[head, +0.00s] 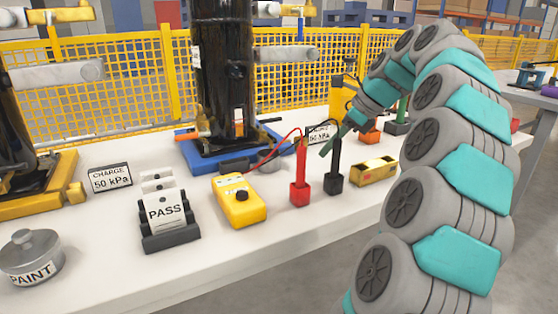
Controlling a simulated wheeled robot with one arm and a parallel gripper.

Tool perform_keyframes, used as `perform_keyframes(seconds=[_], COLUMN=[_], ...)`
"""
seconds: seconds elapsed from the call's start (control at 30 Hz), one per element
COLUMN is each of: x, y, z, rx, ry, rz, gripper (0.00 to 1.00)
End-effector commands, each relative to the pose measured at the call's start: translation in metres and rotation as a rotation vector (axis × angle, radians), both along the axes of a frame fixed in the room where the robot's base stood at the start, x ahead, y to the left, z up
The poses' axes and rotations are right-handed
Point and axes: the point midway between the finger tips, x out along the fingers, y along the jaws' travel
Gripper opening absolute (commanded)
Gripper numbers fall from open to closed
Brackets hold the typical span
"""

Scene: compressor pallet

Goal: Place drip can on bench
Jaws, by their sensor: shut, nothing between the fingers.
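No object in the head view is labelled as the drip can, and I cannot tell which one it is. A grey lidded can marked PAINT (31,258) stands upright on the white bench (130,262) at the front left. A small grey rounded thing (269,158) sits by the blue base of the middle compressor, partly hidden by red wire. My gripper (326,149) is shut and empty, pointing down and left above the bench. It is between the red probe (300,178) and the black probe (336,168), in front of a 50 kPa sign.
The black compressor (223,75) stands on a blue base (221,166). A yellow meter (240,204), a PASS card holder (167,214), a CHARGE sign (110,178) and an open brass-coloured box (374,171) crowd the bench. Yellow fencing (105,98) runs behind.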

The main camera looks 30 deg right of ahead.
Motion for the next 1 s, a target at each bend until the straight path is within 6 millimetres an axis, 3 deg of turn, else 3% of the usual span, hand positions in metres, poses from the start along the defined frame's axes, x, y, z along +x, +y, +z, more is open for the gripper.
perform_keyframes(seconds=[0.17,0.37,0.8,1.0], x=[0.005,0.025,0.088,0.089], y=[-0.007,0.014,0.072,0.071], z=[-0.004,-0.003,-0.003,-0.012], rx=[0.014,0.013,0.012,0.013], ry=[-0.031,-0.027,-0.027,-0.030], rz=[0.000,0.004,0.002,-0.003], gripper=[0.00,0.00,0.00,0.00])
